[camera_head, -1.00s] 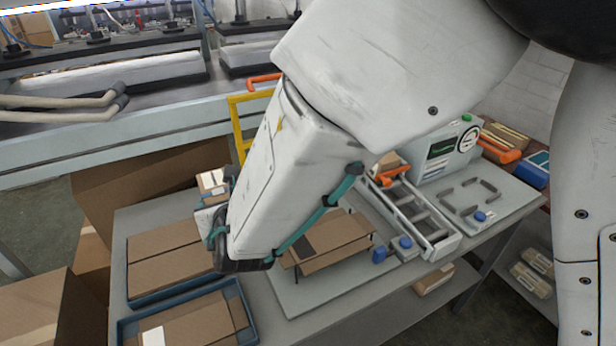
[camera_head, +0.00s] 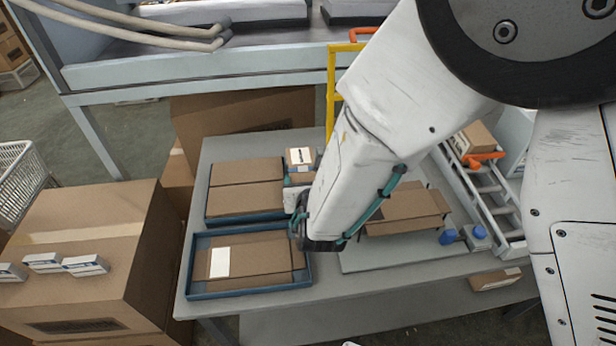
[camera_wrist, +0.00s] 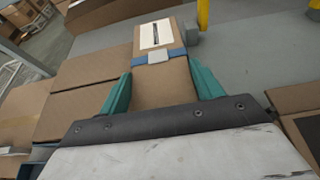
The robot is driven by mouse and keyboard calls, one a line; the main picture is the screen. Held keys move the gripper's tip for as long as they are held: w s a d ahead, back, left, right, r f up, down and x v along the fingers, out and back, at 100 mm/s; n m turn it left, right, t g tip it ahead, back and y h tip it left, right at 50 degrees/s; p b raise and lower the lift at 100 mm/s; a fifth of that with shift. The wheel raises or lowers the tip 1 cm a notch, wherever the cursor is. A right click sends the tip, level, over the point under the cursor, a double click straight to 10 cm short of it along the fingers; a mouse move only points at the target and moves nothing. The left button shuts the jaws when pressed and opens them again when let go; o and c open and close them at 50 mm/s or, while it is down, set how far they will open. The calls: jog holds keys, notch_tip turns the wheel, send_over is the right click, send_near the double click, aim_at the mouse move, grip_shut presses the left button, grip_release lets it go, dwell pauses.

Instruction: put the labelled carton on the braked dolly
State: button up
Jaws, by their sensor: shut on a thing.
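A small brown carton (camera_wrist: 165,88) with a white label on top and a blue strap sits between the teal fingers of my gripper (camera_wrist: 161,80) in the wrist view. My gripper is shut on it. In the head view the carton (camera_head: 300,158) shows just left of my forearm, which hides much of it and of the gripper. It appears over the grey table's back part; I cannot tell its height. A yellow frame (camera_head: 332,100) with an orange grip stands behind the table. I cannot tell whether it belongs to the dolly, and no brake shows.
Two blue trays (camera_head: 190,293) with flat cardboard lie on the grey table (camera_head: 222,152), left of my arm. A cardboard piece (camera_head: 405,212) and a ladder-like rack (camera_head: 480,190) are to the right. Large cartons (camera_head: 85,235) stand at the left; bare floor (camera_head: 90,120) shows beyond.

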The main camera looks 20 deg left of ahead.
jog(key=o, duration=1.3)
jog(key=shift+f, duration=0.1)
